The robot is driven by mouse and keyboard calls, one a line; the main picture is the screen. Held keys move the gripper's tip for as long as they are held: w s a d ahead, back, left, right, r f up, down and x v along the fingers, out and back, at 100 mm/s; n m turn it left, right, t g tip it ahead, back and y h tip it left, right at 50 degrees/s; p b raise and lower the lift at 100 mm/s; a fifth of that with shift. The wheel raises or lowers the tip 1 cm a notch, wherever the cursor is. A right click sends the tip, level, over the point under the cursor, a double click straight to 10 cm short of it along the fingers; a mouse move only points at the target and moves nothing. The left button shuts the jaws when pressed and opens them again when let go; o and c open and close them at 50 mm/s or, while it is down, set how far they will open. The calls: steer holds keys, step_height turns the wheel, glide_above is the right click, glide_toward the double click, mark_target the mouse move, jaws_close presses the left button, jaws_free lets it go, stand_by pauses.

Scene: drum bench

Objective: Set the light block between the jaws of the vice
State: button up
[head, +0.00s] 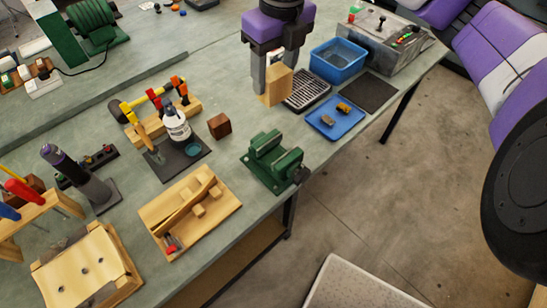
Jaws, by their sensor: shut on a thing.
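The light wooden block (272,92) is between the fingertips of my gripper (275,84), which is shut on it. My gripper points down from the top of the head view. Whether the block touches the bench or hangs above it is hard to tell. The green vice (265,165) stands near the bench's front edge, nearer the camera than the block and apart from it. Its two jaws show with a gap between them, and nothing is seen in the gap.
A dark brown block (220,126) stands left of the vice. A black drain rack (307,91), a blue tray (335,134) with small pieces and a blue bin (338,61) lie to the right. A white bottle (176,124) stands at left. Bench between block and vice is mostly clear.

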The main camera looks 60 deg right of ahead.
steer(key=shift+s+f, duration=0.15)
steer(key=shift+s, duration=0.15)
steer(key=shift+n, duration=0.3)
step_height(320, 180, down, 20)
steer(key=shift+r+p, duration=0.1)
steer(key=shift+p, duration=0.45)
steer(key=shift+f+b, duration=0.4)
steer(key=shift+b, duration=0.05)
steer(key=shift+f, duration=0.2)
steer(key=o, duration=1.6)
steer(key=shift+c, duration=0.2)
